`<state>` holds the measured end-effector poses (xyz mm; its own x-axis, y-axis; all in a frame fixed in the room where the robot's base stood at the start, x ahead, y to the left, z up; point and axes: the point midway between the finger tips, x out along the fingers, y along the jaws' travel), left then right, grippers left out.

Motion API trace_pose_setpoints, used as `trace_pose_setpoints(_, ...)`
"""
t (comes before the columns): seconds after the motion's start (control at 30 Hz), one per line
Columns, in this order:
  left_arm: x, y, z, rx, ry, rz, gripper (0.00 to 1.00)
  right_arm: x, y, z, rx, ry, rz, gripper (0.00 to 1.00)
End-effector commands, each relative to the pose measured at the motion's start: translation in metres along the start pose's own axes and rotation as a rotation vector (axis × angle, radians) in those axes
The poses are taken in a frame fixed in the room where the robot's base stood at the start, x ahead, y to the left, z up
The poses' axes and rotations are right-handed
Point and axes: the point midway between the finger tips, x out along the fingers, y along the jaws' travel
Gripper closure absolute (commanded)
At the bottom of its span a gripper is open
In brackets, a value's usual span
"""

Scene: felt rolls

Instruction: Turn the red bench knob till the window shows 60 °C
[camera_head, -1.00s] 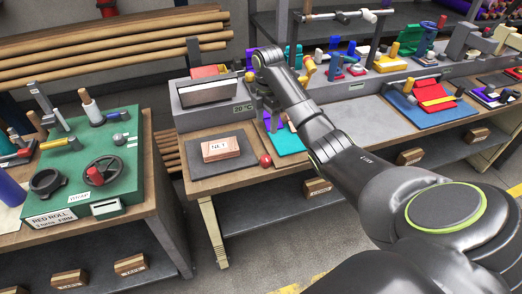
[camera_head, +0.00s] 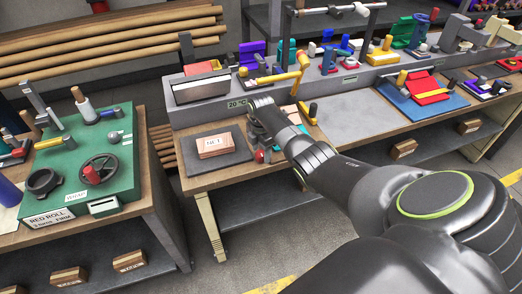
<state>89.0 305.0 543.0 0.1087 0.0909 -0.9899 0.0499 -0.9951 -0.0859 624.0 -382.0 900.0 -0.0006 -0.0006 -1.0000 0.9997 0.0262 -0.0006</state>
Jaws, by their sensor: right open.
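The red bench knob (camera_head: 259,156) is at the front edge of the middle bench, below the wooden block. The window (camera_head: 236,104) on the front of the grey heater box reads 20 °C. My right gripper (camera_head: 262,147) points down at the knob from above and behind it. It is open. It is small and partly hidden by my wrist, so I cannot tell whether its fingers touch the knob. My left gripper is not in view.
The grey heater box (camera_head: 200,90) stands behind a wooden block (camera_head: 214,145) on a dark mat. A green machine (camera_head: 85,160) stands on the left bench. Tools and coloured pieces fill the bench to the right. A floor gap separates the benches.

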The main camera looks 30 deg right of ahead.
Motion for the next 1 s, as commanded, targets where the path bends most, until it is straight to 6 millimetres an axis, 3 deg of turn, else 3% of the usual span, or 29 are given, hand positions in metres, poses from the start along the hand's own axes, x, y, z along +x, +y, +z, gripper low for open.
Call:
trace_pose_setpoints(0.27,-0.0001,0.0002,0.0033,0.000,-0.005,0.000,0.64,0.0009,0.0001,-0.0002,0.000,0.000,0.000,0.43)
trace_pose_setpoints(0.6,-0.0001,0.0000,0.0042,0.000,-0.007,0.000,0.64,0.0006,0.0001,-0.0002,0.000,0.000,0.000,0.86)
trace_pose_setpoints(1.0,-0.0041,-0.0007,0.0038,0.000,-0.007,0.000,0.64,-0.0005,0.0001,-0.0001,0.073,0.001,-0.001,0.88)
